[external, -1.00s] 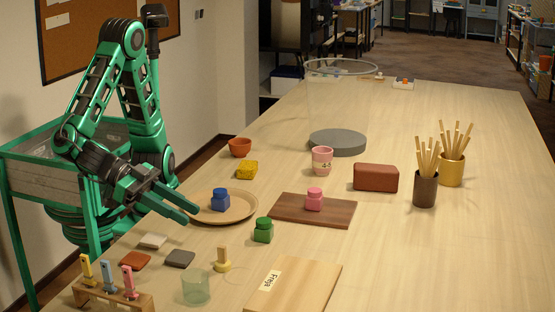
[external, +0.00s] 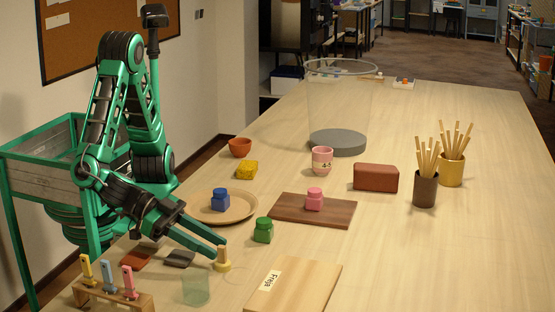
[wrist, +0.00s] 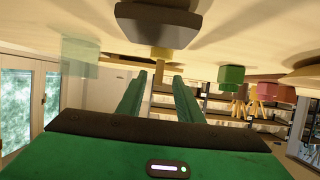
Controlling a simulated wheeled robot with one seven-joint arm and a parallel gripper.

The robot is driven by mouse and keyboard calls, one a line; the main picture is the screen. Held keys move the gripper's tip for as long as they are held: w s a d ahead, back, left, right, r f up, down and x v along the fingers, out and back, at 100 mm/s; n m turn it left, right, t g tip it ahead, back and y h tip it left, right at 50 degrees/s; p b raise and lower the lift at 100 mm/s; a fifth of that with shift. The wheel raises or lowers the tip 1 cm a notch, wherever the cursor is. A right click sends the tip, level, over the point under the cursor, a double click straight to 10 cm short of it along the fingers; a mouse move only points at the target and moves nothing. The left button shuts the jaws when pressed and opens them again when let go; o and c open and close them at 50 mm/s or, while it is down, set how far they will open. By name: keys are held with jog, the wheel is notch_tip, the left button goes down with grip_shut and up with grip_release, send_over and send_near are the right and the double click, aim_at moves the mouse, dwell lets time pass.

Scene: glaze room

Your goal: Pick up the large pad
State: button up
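What looks like the large pad (external: 222,265) is a round yellow base with an upright wooden handle, standing on the table. It also shows in the wrist view (wrist: 164,53), where the scene appears upside down. My gripper (external: 220,250) is low over the table, with its fingertips at the handle. In the wrist view the two fingers (wrist: 160,82) are apart, one on each side of the handle, with gaps showing. Whether either finger touches the handle is hard to tell.
A grey tile (external: 179,259) and a red-brown tile (external: 137,258) lie below my arm. A clear glass (external: 195,289), a tool rack (external: 113,295), a green jar (external: 263,231), a wooden board (external: 300,290) and a plate (external: 240,208) stand around.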

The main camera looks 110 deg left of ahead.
aim_at(223, 262)
jog(key=x, duration=0.4)
jog(key=shift+d, duration=0.1)
jog(key=shift+s, duration=0.1)
grip_shut()
